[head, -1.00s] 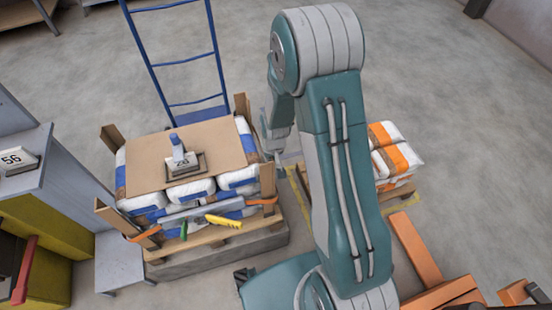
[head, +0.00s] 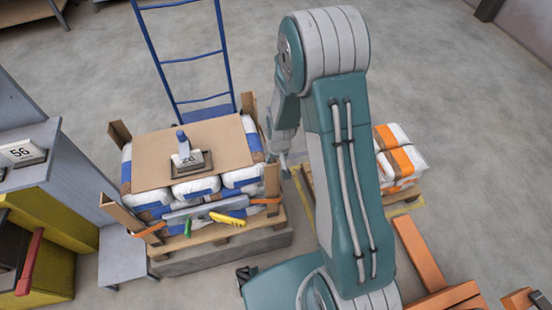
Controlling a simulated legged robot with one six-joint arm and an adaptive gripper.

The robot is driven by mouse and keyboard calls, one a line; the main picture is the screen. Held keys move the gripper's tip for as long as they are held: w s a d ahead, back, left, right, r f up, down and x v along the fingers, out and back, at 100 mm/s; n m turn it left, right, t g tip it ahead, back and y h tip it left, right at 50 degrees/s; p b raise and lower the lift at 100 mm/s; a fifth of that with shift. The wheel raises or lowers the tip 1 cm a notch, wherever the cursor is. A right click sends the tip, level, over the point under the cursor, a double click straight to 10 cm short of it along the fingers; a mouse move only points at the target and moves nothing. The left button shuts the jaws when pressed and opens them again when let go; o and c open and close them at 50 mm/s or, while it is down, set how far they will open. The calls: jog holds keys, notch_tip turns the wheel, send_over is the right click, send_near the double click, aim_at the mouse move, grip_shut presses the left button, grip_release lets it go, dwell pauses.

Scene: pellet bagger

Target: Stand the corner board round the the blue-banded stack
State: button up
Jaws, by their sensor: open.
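The blue-banded stack (head: 228,184) of white bags stands on a pallet (head: 215,240) at left of centre, with a flat cardboard sheet (head: 225,130) on top. Brown corner boards stand upright at its corners: back left (head: 120,134), back right (head: 250,106), front right (head: 272,182) and front left (head: 128,216), the last leaning outward. Orange pieces show at the two front ones. My gripper (head: 282,160) hangs just right of the stack, close to the front-right board. It is open; its fingertips are small and partly hidden, and I see nothing held.
A small scale-like block (head: 188,160) sits on the sheet. Yellow-handled (head: 228,219) and green-handled tools lie at the stack's front. An orange-banded stack (head: 402,160) is behind my arm at right. A blue hand truck (head: 190,60) stands behind; a grey bench (head: 125,258) is at left.

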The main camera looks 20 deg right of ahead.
notch_tip(320, 180, up, 12)
jog(key=s, duration=0.1)
jog(key=shift+s+f, duration=0.15)
jog(key=shift+s, duration=0.15)
jog(key=shift+d, duration=0.1)
dwell(0.4)
